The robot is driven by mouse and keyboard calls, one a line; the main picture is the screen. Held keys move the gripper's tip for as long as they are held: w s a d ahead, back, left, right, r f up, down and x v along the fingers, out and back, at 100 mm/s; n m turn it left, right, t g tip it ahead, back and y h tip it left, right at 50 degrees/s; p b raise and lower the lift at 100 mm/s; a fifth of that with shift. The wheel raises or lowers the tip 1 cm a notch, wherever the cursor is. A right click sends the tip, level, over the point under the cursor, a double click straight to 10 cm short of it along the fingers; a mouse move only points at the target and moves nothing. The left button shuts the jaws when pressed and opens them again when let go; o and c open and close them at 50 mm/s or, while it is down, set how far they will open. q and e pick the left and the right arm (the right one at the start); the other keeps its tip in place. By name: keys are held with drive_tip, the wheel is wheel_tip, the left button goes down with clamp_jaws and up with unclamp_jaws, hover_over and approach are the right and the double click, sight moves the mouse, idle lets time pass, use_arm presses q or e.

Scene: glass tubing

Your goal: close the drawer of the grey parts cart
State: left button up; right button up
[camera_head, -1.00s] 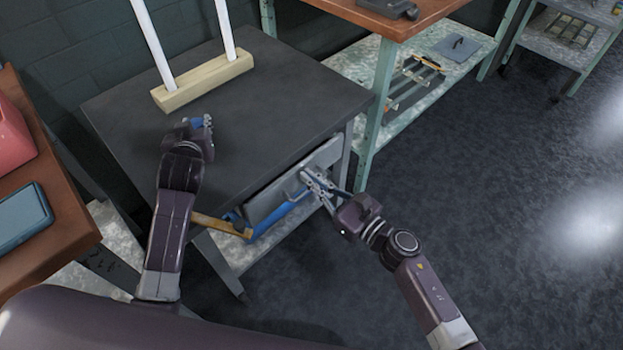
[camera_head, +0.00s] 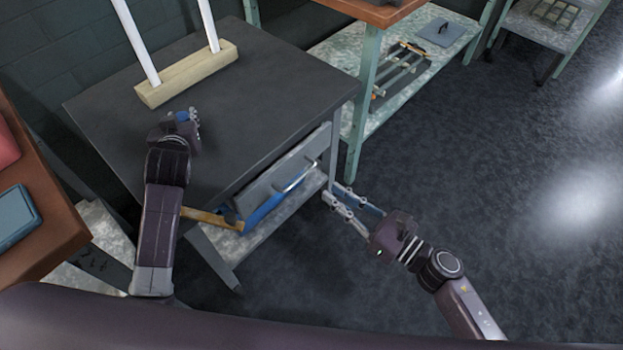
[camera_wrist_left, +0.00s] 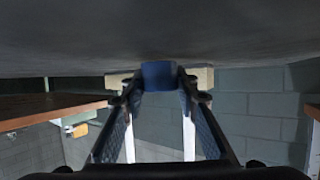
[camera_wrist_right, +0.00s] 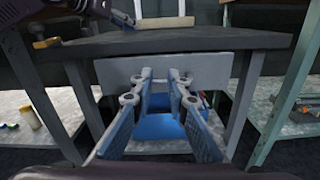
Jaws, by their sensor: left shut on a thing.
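The grey parts cart (camera_head: 265,95) has a dark top and a grey drawer front (camera_head: 285,165) under its near right edge. The front sits close under the top; how far it stands out is hard to tell. A pale bar handle (camera_head: 299,177) shows on it. In the right wrist view the drawer front (camera_wrist_right: 165,72) is straight ahead. My right gripper (camera_head: 336,196) is open and empty, to the right of the handle and apart from it. My left gripper (camera_head: 188,116) is over the cart top, shut on a small blue object (camera_wrist_left: 158,75).
A wooden block with two white glass tubes (camera_head: 190,72) stands on the cart top. A workbench (camera_head: 370,12) is behind right. The floor (camera_head: 470,170) on the right is clear.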

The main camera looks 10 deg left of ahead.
sight(301, 175)
use_arm(q)
drive_tip(key=shift+r+p, duration=0.6)
drive_tip(key=shift+r, duration=0.1)
drive_tip(key=shift+r+p, duration=0.85)
drive_tip(key=shift+r, duration=0.05)
drive_tip(key=shift+r+p, duration=0.25)
drive_tip(key=shift+p, duration=0.05)
drive_tip(key=shift+f+b, duration=0.55)
use_arm(e)
drive_tip(key=w+a+f+m, duration=0.1)
drive_tip(key=w+a+m, duration=0.1)
drive_tip(key=m, duration=0.3)
drive_tip(key=w+a+f+m+g+h, duration=0.1)
drive_tip(key=w+a+f+m, duration=0.1)
drive_tip(key=m, duration=0.4)
drive_tip(key=w+a+f+m+h, duration=0.1)
drive_tip(key=w+a+f+m, duration=0.1)
drive_tip(key=w+a+m, duration=0.2)
drive_tip(key=shift+a+m, duration=0.75)
drive_tip(key=shift+m, duration=0.15)
drive_tip(key=shift+c, duration=0.7)
clamp_jaws()
